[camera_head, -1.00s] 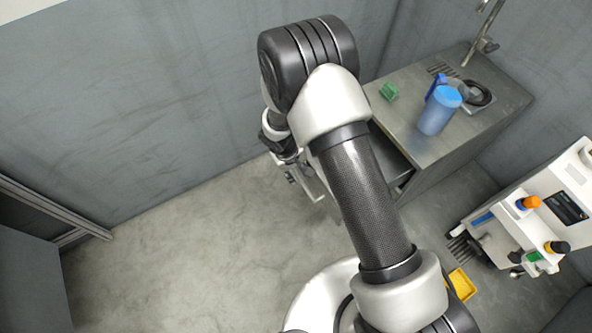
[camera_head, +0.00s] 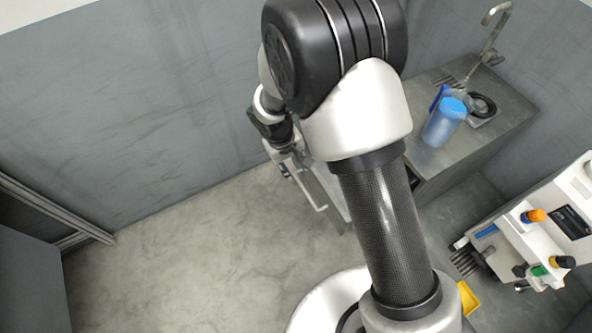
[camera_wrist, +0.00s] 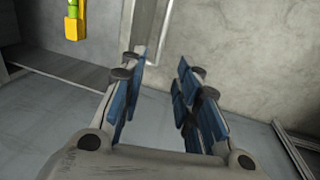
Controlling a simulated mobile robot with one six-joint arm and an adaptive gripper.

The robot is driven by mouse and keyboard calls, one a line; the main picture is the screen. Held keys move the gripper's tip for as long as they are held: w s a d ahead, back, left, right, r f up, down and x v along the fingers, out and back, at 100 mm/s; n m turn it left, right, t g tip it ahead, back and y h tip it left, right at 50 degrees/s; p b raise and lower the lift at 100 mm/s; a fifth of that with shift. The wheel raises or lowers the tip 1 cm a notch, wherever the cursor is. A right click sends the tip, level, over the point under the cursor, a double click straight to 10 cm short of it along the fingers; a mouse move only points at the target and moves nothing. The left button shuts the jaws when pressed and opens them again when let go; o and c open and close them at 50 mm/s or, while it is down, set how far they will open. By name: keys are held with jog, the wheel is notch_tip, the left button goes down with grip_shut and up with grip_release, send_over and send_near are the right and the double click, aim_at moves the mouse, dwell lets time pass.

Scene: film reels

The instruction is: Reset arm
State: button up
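My arm fills the middle of the head view, its upper joint high and close to the camera. My gripper (camera_head: 305,185) hangs at the arm's left side, partly hidden by it, above the floor. In the wrist view, the two fingers of my gripper (camera_wrist: 160,80) with blue pads stand apart. I see nothing held between them. A pale metal bar shows beyond the fingertips; I cannot tell what it belongs to.
A white machine (camera_head: 545,220) and a yellow tray (camera_head: 468,297) are at lower right. Open floor (camera_head: 200,260) lies left.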

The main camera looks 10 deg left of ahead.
jog(key=shift+s+a+r, duration=0.1)
jog(key=shift+r, duration=0.35)
jog(key=s+d+r+m+t+y, duration=0.1)
jog(key=s+d+r+m, duration=0.1)
jog(key=d+r, duration=0.7)
jog(key=s+d+r+m, duration=0.2)
jog(key=d+r, duration=0.2)
jog(key=r, duration=0.8)
jog(key=s+d+r+m+t, duration=0.1)
jog(key=s+d+r, duration=0.3)
jog(key=s, duration=0.4)
jog(key=s+d+r+m+t, duration=0.1)
jog(key=s+d+r+m, duration=0.1)
jog(key=s, duration=0.5)
notch_tip(320, 180, up, 2)
jog(key=shift+s+d+r+y, duration=0.1)
jog(key=shift+s+d+y, duration=0.3)
jog(key=shift+d, duration=0.5)
